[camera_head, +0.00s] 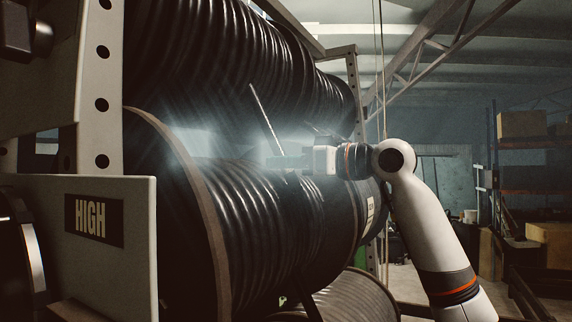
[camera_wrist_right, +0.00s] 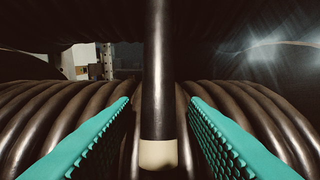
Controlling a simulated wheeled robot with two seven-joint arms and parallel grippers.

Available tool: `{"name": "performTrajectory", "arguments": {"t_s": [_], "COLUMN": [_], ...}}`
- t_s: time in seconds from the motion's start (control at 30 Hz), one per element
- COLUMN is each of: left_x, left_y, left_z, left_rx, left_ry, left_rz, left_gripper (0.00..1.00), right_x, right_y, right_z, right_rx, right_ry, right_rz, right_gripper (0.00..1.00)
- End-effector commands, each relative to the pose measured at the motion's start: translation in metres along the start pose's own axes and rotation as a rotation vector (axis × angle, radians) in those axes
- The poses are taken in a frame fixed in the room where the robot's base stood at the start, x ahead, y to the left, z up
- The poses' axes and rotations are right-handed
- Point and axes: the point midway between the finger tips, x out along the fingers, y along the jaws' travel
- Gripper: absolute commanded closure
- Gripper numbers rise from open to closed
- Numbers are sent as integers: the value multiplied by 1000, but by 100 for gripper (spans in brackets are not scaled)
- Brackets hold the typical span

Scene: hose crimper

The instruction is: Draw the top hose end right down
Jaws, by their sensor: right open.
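The top hose end (camera_head: 266,118) hangs as a thin dark length from the upper reel (camera_head: 250,50), slanting down in front of the middle reel (camera_head: 265,225). In the right wrist view the black hose end (camera_wrist_right: 158,80) hangs upright in the middle, with a cream tip (camera_wrist_right: 158,154) at its bottom. My right gripper (camera_head: 272,162) is at the gap between the two reels, near the hose's lower part. In the right wrist view its teal fingers (camera_wrist_right: 159,100) are spread, one on each side of the hose, with gaps to both. My left gripper is not in view.
A pale rack post (camera_head: 101,90) and a panel marked HIGH (camera_head: 92,218) stand at the left. A lower reel (camera_head: 350,296) sits below. Shelving with boxes (camera_head: 522,125) stands far back at the right.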

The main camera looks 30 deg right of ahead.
Motion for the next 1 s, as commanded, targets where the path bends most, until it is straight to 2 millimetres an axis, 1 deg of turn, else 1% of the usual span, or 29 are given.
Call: {"name": "performTrajectory", "arguments": {"t_s": [0.17, 0.3, 0.4, 0.53, 0.7, 1.0], "left_x": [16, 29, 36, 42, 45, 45], "left_y": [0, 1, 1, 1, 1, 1], "left_z": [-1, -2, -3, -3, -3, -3], "left_rx": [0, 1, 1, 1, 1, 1], "left_ry": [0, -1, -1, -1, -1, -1], "left_rz": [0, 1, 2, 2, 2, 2], "left_gripper": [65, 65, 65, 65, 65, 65], "right_x": [-27, -58, -79, -100, -114, -117], "right_y": [0, 0, 0, 0, 0, 0], "right_z": [-4, -4, -3, -2, -1, 0], "right_rx": [-2, -2, -1, 0, 0, 0], "right_ry": [-3, -4, -4, -3, -1, -1], "right_rz": [-3, -3, -3, -1, -1, 0], "right_gripper": [60, 60, 60, 60, 60, 60]}}
